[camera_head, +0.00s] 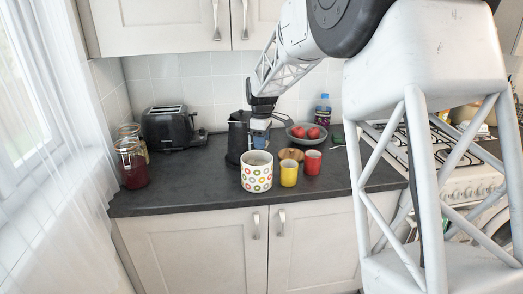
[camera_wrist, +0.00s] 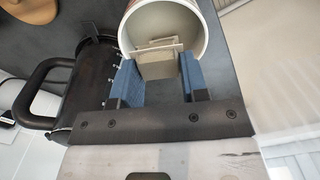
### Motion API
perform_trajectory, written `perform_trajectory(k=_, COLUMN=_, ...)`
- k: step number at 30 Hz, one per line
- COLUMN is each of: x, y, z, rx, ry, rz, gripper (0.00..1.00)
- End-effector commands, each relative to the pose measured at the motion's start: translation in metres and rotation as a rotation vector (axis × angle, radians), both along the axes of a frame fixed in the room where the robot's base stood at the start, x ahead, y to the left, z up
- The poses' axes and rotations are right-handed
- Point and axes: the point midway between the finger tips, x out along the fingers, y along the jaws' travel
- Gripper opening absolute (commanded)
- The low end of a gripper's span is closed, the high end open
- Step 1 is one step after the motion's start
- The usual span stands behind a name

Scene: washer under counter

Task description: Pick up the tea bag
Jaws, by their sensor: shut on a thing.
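The tea bag (camera_wrist: 160,66) is a small beige-grey packet. In the wrist view it sits between the blue fingers of my gripper (camera_wrist: 161,78), at the mouth of a white round pot (camera_wrist: 203,42). My gripper is shut on it. More beige packets seem to lie behind it inside the pot. In the head view my gripper (camera_head: 260,135) points down just above the pot with coloured rings (camera_head: 257,177), near the counter's front edge. The tea bag cannot be made out in the head view.
A black kettle (camera_head: 235,140) stands close behind the pot; its handle (camera_wrist: 35,90) shows in the wrist view. A yellow cup (camera_head: 289,174) and red cup (camera_head: 312,163) stand right of the pot. A fruit bowl (camera_head: 298,138) is behind. The counter's left front (camera_head: 190,190) is clear.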

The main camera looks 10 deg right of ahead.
Motion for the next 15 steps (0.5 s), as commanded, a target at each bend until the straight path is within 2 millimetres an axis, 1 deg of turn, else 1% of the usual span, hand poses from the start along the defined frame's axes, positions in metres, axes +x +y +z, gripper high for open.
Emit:
perform_trajectory(k=1, x=0.0001, y=0.0001, z=0.0041, rx=0.000, ry=-0.001, rz=0.000, gripper=0.19)
perform_trajectory(k=5, x=-0.0001, y=0.0000, z=0.0094, rx=0.000, ry=0.001, rz=0.000, gripper=0.19)
perform_trajectory(k=15, x=-0.0002, y=0.0000, z=0.0100, rx=-0.001, ry=0.001, rz=0.000, gripper=0.19)
